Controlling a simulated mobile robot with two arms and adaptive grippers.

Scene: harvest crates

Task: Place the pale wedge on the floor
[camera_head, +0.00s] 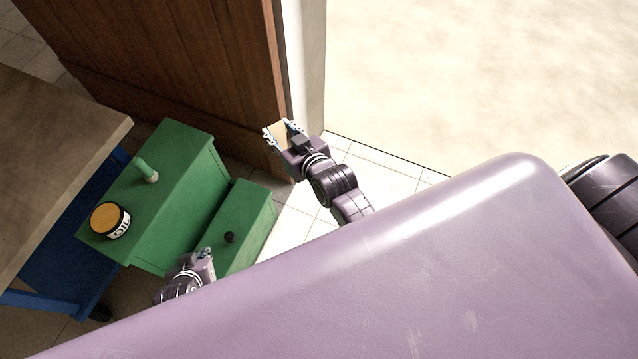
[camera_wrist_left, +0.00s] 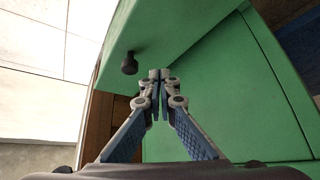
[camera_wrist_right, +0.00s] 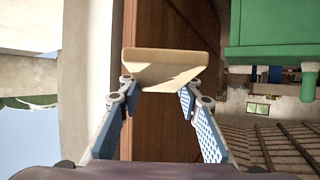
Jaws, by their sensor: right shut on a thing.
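The pale wedge (camera_wrist_right: 165,68) is held between the fingertips of my right gripper (camera_wrist_right: 160,88) in the right wrist view. In the head view the wedge (camera_head: 279,131) shows small between the jaws of my right gripper (camera_head: 283,130), in front of the brown wooden door. The floor (camera_head: 300,222) is pale tile and shows bare below the right arm. My left gripper (camera_head: 207,252) is empty beside the green cabinet's lower part. In the left wrist view its fingertips (camera_wrist_left: 160,76) are together near a dark knob (camera_wrist_left: 130,64).
The green cabinet (camera_head: 190,140) carries an oil tin (camera_head: 110,220) and a green-handled thing (camera_head: 146,170). Its lower green part (camera_head: 245,215) juts out and bears a dark knob (camera_head: 230,237). A table (camera_head: 60,130) stands at left. The wooden door (camera_head: 190,60) is behind.

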